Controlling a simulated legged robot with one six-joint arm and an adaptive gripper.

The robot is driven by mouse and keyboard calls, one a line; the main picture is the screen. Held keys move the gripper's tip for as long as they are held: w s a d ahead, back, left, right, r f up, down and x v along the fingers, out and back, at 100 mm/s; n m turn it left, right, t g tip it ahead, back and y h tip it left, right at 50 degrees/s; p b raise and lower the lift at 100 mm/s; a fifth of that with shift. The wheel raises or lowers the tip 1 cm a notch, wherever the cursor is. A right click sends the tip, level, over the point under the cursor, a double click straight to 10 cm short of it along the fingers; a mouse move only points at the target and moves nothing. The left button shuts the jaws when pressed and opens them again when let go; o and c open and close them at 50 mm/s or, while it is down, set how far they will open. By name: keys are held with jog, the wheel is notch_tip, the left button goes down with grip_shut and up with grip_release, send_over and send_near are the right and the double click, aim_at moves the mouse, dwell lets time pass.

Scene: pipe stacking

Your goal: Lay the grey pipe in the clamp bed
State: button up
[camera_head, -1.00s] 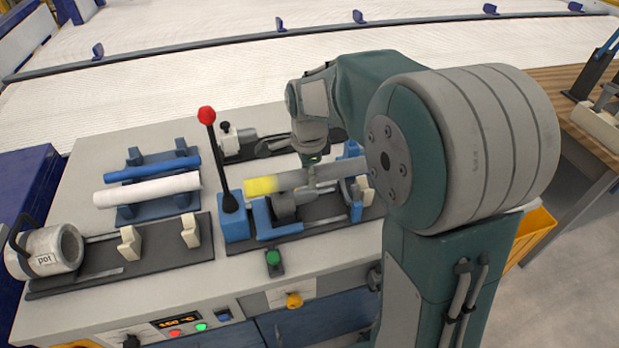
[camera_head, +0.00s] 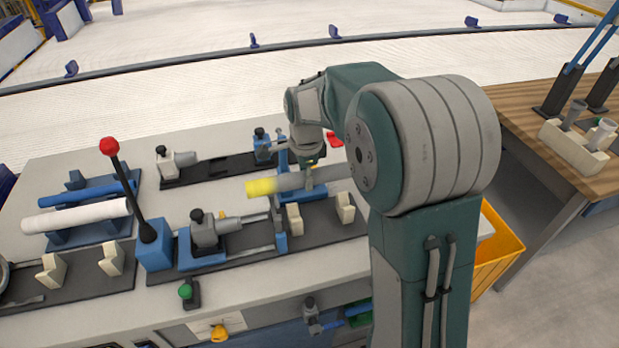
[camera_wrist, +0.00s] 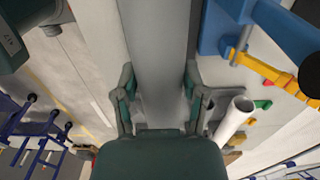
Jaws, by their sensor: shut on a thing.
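The grey pipe (camera_head: 328,183) has a yellow left end and is roughly level. My gripper (camera_head: 308,180) is shut on it from above. In the wrist view the grey pipe (camera_wrist: 160,50) runs between my two fingers (camera_wrist: 160,105). Its right end is hidden behind my arm in the head view. What looks like the clamp bed (camera_head: 325,232) is a dark plate with two empty cream cradles (camera_head: 293,219) and a grey clamp (camera_head: 207,228) on its left. In the picture the pipe sits just above and behind the cradles. I cannot tell its height.
A red-knobbed lever (camera_head: 147,232) stands left of the clamp. A blue rack (camera_head: 108,230) with blue and white pipes is further left. Another dark plate (camera_head: 215,167) with small clamps lies behind. A wooden table (camera_head: 550,185) and yellow crate (camera_head: 512,240) are right.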

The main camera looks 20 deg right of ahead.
jog(key=shift+d+f, duration=0.1)
jog(key=shift+d, duration=0.2)
jog(key=shift+a+f, duration=0.1)
jog(key=shift+f, duration=5.15)
jog(key=o, duration=1.3)
